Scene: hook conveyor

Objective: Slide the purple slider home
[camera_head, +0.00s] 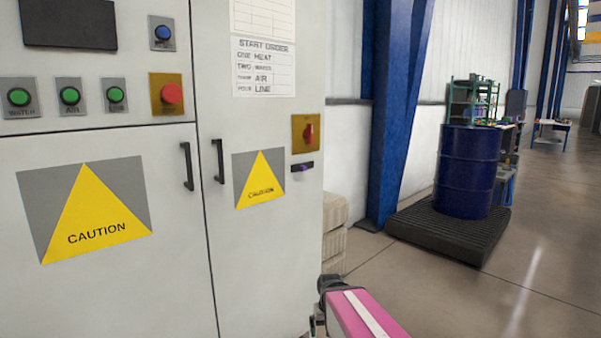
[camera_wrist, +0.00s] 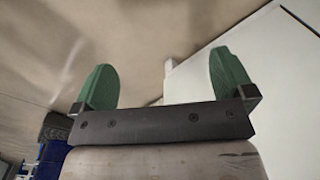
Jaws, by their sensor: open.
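The purple slider (camera_head: 302,168) is a small purple piece on a dark, short horizontal track on the right door of the grey cabinet, just below a red rotary switch. Its exact position along the track is too small to tell. My gripper (camera_wrist: 165,85) shows in the wrist view with two green fingers spread apart and nothing between them. In the head view only part of my pink arm shows at the bottom, below and right of the slider. The gripper is apart from the slider, which I cannot make out in the wrist view.
The cabinet (camera_head: 262,290) has a red switch on a yellow plate (camera_head: 307,133), a red button (camera_head: 172,94), green buttons and two door handles (camera_head: 219,160). A blue drum (camera_head: 466,172) stands on a black pallet (camera_head: 440,236) at the right. The floor between is clear.

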